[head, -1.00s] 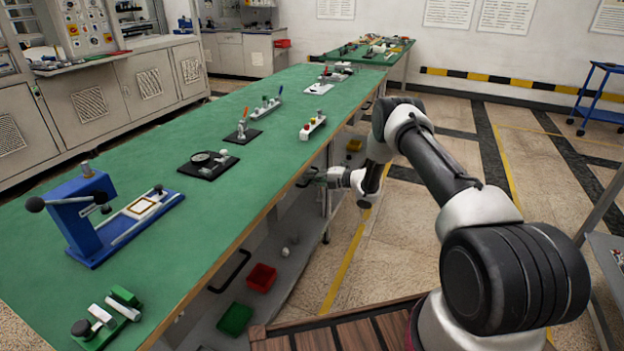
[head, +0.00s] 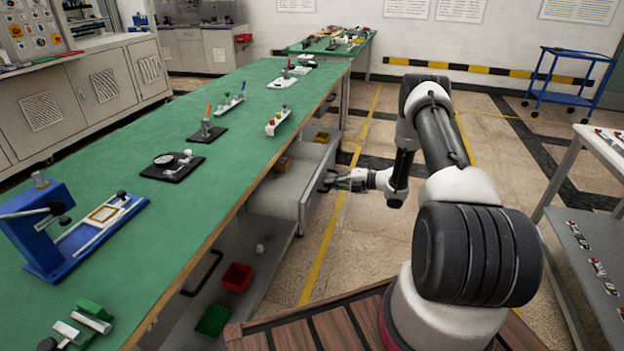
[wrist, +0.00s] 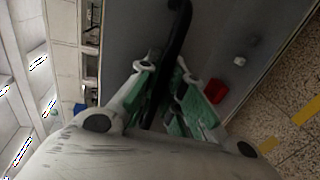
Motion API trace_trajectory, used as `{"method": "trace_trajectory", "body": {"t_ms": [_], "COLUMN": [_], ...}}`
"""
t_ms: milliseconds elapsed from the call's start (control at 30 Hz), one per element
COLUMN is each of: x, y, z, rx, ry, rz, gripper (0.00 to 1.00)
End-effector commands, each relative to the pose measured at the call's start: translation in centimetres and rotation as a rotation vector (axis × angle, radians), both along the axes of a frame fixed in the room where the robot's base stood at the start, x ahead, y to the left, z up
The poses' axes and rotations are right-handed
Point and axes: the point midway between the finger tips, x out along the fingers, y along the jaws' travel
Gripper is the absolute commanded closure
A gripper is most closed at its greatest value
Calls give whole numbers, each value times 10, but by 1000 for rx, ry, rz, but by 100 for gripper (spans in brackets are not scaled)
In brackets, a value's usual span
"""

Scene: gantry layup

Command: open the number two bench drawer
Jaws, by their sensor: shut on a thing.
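A grey-white bench drawer (head: 273,202) stands pulled out from under the green-topped bench (head: 180,215) in the head view. A small brown block (head: 283,163) shows inside it. My gripper (head: 334,182) is at the front of this drawer. In the wrist view my gripper (wrist: 166,92) has its green-padded fingers shut on a black bar handle (wrist: 178,35) that runs along the drawer's grey front. I cannot read a number on the drawer.
Another black handle (head: 203,272) is on the nearer part of the bench. A red bin (head: 237,277) and a green bin (head: 213,320) sit on the low shelf. A grey shelf cart (head: 590,240) stands at the right.

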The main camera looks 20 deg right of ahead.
Motion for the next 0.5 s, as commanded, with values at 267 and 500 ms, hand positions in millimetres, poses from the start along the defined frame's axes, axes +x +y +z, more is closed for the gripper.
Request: {"method": "trace_trajectory", "body": {"t_ms": [267, 500], "x": [-32, -46], "y": [-46, -64], "z": [0, 0], "rx": [1, 0], "ry": [1, 1], "rz": [-3, -1], "gripper": [100, 100]}}
